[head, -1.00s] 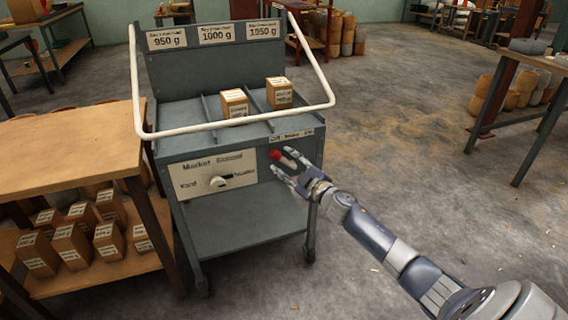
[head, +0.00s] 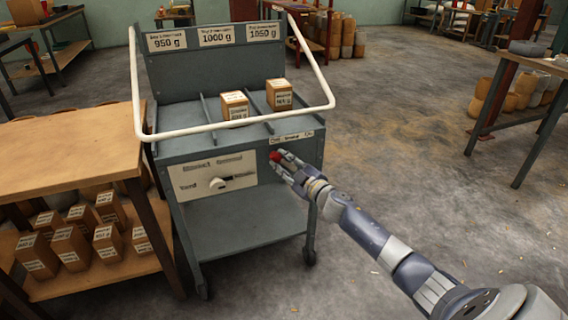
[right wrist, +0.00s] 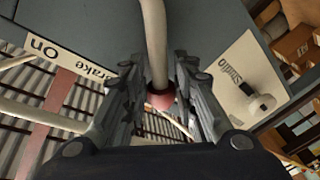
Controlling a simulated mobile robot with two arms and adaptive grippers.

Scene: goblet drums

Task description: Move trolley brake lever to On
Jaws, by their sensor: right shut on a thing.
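The grey trolley (head: 250,232) stands in the middle of the head view. Its brake lever has a red knob (head: 275,156) on the front panel, under the left end of the brake label (head: 297,137), whose right end reads "On". My right gripper (head: 284,162) is at the knob, its fingers shut on the lever. In the right wrist view the lever's pale shaft (right wrist: 154,40) and red knob (right wrist: 160,98) lie between the fingers (right wrist: 160,82). The fingers partly hide the knob. My left gripper is not in view.
A selector dial (head: 217,184) sits on a cream plate left of the lever. A white rail (head: 240,125) runs around the trolley top, with two small boxes (head: 235,105) behind it. A wooden table (head: 70,150) stands close at left.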

